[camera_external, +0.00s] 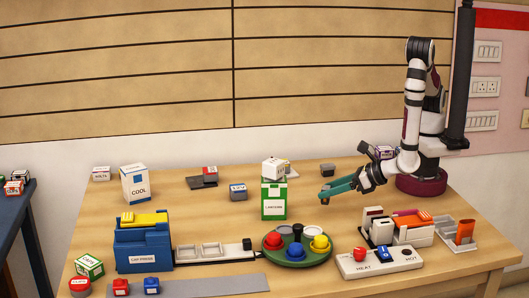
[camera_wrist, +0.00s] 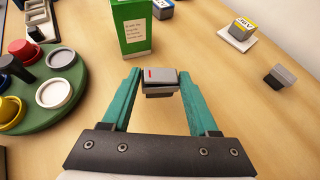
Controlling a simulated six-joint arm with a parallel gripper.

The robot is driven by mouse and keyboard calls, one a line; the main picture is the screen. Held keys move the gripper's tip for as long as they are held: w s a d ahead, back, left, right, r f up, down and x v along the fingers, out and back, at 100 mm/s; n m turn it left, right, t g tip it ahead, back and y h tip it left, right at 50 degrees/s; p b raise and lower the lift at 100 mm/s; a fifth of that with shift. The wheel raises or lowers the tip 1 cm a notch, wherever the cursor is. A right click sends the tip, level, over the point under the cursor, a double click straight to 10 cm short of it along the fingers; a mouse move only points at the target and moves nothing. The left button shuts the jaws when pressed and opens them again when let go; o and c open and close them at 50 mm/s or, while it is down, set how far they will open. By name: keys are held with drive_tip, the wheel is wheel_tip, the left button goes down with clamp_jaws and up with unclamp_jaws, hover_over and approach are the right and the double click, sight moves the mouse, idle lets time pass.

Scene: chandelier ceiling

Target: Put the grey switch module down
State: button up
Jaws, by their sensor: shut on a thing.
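My gripper (camera_external: 323,193) reaches left from the arm, low over the middle right of the table. In the wrist view its teal fingers (camera_wrist: 160,85) are shut on the grey switch module (camera_wrist: 160,76). The module has a light grey top with a small red mark and a darker lower part. It sits between the fingertips, and bare wood shows around it. I cannot tell how far it is above the table. In the outside view the module is mostly hidden by the fingers.
A green carton (camera_external: 274,199) stands ahead, and a round green tray (camera_external: 318,260) with coloured caps lies toward the front. A grey-and-black block (camera_external: 327,170) is near the fingers on the rear side. Bare wood lies between.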

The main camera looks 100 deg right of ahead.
wheel_tip(320, 180, down, 3)
drive_tip(key=shift+f, duration=0.2)
drive_tip(key=shift+f, duration=0.1)
drive_tip(key=o, duration=1.3)
drive_tip(key=shift+o, duration=0.2)
